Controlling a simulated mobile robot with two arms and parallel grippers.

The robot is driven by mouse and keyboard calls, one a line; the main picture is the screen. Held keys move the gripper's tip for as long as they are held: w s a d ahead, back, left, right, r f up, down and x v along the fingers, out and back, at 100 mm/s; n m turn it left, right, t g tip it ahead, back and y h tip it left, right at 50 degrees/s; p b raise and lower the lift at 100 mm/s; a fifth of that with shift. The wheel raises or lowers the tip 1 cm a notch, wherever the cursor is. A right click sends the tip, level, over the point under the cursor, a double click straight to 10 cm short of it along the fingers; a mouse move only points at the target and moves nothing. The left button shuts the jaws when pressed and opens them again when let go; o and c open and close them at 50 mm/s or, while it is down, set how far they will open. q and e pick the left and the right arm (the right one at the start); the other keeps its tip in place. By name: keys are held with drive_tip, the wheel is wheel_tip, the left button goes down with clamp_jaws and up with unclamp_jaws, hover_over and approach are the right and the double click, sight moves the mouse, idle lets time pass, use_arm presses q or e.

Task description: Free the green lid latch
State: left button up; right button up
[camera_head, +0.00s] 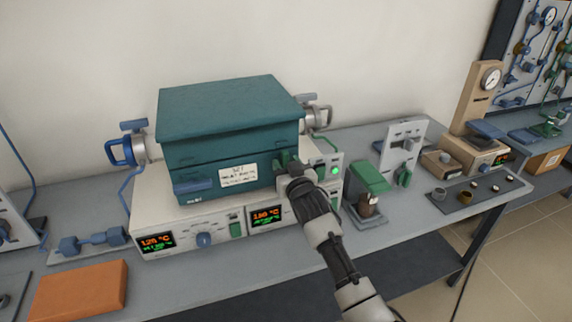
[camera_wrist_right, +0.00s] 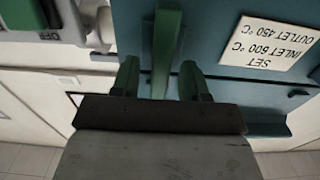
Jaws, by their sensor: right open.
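The teal furnace box (camera_head: 225,160) has a lid (camera_head: 228,105) that looks closed. The green lid latch (camera_head: 282,157) is on its front, at the right end, partly hidden by my right gripper (camera_head: 292,166). In the right wrist view the latch (camera_wrist_right: 165,45) is an upright green bar against the teal front. My right gripper (camera_wrist_right: 158,76) is open there, its two green-looking fingers on either side of the bar's end. I cannot tell whether they touch it. My left gripper is not in view.
The box sits on a white control unit (camera_head: 190,232) with lit displays. A blue handle (camera_head: 122,152) sticks out at the left. A green-topped device (camera_head: 370,180) stands close to the right of my right arm. An orange block (camera_head: 80,291) lies at front left.

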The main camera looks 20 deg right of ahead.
drive_tip(key=shift+w, duration=0.2)
clamp_jaws()
